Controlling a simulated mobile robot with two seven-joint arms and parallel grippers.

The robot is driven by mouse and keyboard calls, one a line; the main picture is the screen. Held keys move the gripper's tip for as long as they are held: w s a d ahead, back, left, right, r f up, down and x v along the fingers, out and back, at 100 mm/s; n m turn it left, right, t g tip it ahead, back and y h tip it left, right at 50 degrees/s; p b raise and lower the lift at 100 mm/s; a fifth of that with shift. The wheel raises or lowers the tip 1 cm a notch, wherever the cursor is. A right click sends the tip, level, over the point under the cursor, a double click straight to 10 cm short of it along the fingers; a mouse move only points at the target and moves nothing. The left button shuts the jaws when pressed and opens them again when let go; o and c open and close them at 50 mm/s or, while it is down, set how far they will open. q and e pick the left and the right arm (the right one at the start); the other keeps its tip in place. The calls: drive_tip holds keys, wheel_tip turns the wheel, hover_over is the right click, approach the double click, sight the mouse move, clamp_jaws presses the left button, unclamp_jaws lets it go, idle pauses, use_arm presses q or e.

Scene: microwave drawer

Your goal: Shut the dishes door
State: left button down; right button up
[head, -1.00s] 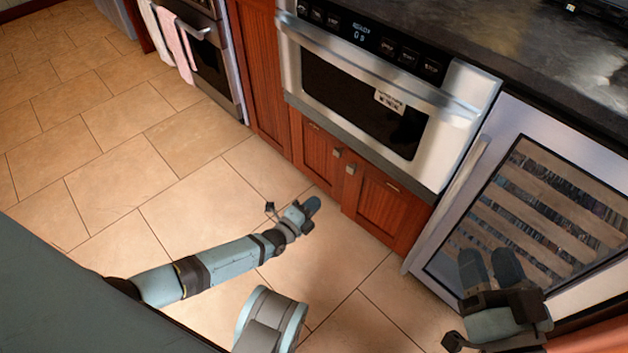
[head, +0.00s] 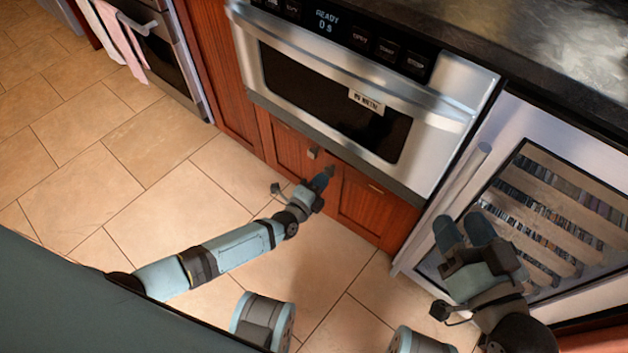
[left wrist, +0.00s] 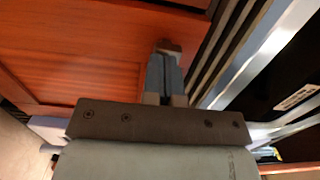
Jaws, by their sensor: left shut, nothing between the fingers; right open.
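Two red-brown wooden cabinet doors sit below the microwave, a left one (head: 284,148) and a right one (head: 365,215). Both look flush with the front; a small gap cannot be ruled out. No door is labelled as the dishes door. My right gripper (head: 464,231) is open and empty before the glass-door cooler.
The steel microwave drawer (head: 445,125) above looks shut. The glass-door cooler (head: 450,195) stands at the right under a dark counter (head: 560,60). An oven with towels (head: 125,45) is at the upper left. The tiled floor (head: 75,185) is clear at left.

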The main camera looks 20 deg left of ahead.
sight(325, 172)
use_arm(q)
drive_tip(key=shift+w+d, duration=0.1)
drive_tip(key=shift+w, duration=0.1)
drive_tip(key=x, duration=0.2)
drive_tip(key=shift+w+r, duration=0.1)
drive_tip(key=shift+w, duration=0.2)
drive_tip(key=shift+w+a+r, duration=0.15)
drive_tip(key=shift+w+a, duration=0.05)
drive_tip(key=shift+a, duration=0.05)
drive_tip(key=shift+p, duration=0.3)
